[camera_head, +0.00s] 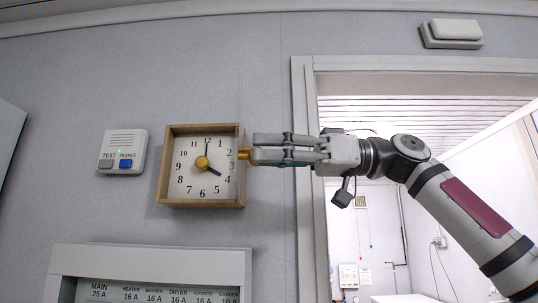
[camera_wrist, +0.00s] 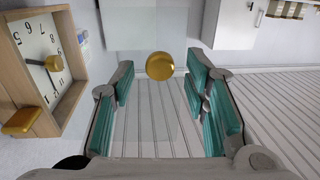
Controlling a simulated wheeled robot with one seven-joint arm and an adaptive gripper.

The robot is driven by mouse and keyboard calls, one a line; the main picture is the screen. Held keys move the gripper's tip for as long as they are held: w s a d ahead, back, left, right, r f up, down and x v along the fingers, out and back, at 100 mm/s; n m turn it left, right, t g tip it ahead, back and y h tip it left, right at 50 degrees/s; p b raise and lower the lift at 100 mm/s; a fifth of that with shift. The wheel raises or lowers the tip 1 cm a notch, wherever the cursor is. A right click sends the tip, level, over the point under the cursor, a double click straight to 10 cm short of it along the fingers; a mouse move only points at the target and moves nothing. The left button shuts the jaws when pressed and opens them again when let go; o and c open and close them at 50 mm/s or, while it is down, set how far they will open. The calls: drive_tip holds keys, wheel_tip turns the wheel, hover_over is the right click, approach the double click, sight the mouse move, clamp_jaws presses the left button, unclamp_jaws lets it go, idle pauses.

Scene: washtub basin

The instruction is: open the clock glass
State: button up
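The wall clock (camera_head: 188,187) has a wooden frame, a white face and a gold hub; it also shows at the left of the wrist view (camera_wrist: 50,45). A gold knob (camera_wrist: 20,122) sits on the frame's near side. A faint, clear glass pane (camera_wrist: 130,28) stands out from the clock face and bears a round gold knob (camera_wrist: 160,66). My gripper (camera_head: 254,153) is right of the clock, pointing left at it. In the wrist view, its teal-padded fingers (camera_wrist: 160,80) are apart, with the round knob showing between them. I cannot tell whether they touch it.
A grey box with TEST and SILENCE buttons (camera_head: 124,152) is on the wall left of the clock. A breaker panel (camera_head: 150,258) is below. A door frame (camera_head: 308,200) stands right of the clock, behind my arm. Wall above the clock is clear.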

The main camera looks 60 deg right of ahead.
drive_tip(key=v, duration=1.2)
idle(0.5)
